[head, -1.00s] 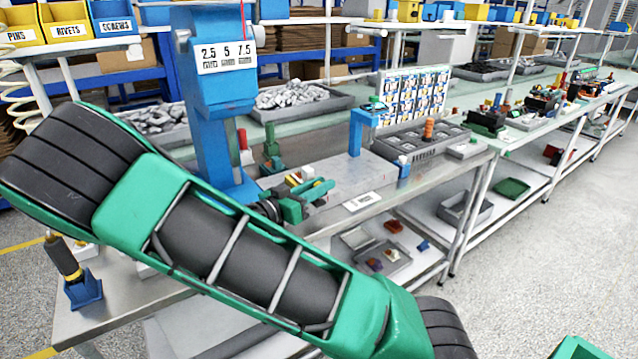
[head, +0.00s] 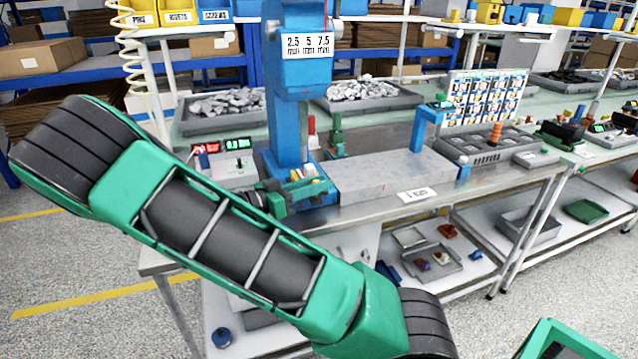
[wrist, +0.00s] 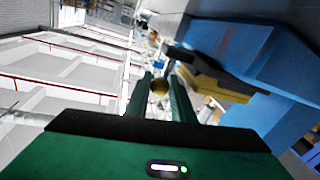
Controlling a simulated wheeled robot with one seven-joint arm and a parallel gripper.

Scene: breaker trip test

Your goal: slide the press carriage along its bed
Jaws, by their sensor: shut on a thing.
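The blue press (head: 287,130) stands on the bench with a "2.5 5 7.5" label on its head. The press carriage (head: 308,174), with small pale and yellow parts, sits low in front of the press column. My gripper (head: 312,190) is at the carriage's near side. In the wrist view my gripper (wrist: 159,92) has its two green fingers on either side of a round brass-coloured knob (wrist: 159,86) and is shut on it. The press's blue body (wrist: 255,60) fills the right of that view. My arm and gripper hide part of the carriage and its bed.
A blue post (head: 428,128) and a grey tray (head: 485,143) are farther right. The floor (head: 80,280) at the left is clear.

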